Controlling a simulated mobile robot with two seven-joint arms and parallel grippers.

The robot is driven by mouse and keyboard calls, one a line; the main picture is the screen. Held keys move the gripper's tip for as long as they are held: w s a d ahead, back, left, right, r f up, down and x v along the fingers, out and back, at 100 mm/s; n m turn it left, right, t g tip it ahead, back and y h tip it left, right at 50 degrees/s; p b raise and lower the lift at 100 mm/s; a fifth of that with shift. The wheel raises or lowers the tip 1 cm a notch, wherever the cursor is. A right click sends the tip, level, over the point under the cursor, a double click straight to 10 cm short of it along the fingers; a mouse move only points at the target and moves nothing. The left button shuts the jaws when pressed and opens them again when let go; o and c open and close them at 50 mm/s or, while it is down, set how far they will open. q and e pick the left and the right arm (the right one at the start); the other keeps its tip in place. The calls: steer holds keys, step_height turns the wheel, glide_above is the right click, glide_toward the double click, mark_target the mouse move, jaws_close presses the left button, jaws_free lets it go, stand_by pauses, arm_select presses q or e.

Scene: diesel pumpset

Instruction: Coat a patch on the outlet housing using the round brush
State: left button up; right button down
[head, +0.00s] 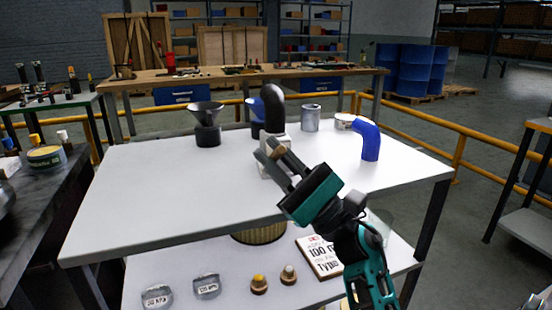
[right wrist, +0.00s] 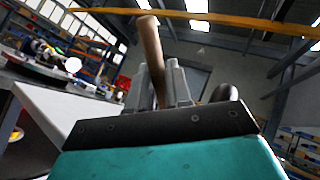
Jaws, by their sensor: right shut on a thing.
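My right gripper (head: 272,153) is over the middle of the white table and is shut on the round brush. The brush's tan wooden handle (right wrist: 152,48) stands up between the fingers (right wrist: 165,85) in the right wrist view. In the head view only a short brown bit of the brush (head: 278,153) shows; I cannot see its bristles. A pale block with a black elbow pipe (head: 273,103), which looks like the outlet housing, stands just behind the gripper and is partly hidden by it. I cannot tell whether the brush touches it. My left gripper is out of view.
The table's left side is clear. A lower shelf holds a sign (head: 320,256) and small items. Yellow rails (head: 420,150) run behind.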

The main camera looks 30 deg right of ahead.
steer(key=shift+w+d+b, duration=0.3)
steer(key=shift+w+b, duration=0.05)
steer(key=shift+w, duration=0.4)
stand_by(0.5)
steer(key=shift+s+d+b, duration=0.75)
steer(key=shift+s+d, duration=0.5)
steer(key=shift+d, duration=1.8)
steer(key=shift+w+a, duration=0.45)
steer(key=shift+a, duration=0.55)
steer(key=shift+w+a, duration=0.4)
steer(key=shift+a, duration=0.65)
steer(key=shift+w+a, duration=0.45)
steer(key=shift+a, duration=0.55)
steer(key=s+a, duration=0.2)
steer(key=s, duration=0.3)
steer(key=shift+s+a, duration=0.15)
steer(key=shift+s, duration=0.15)
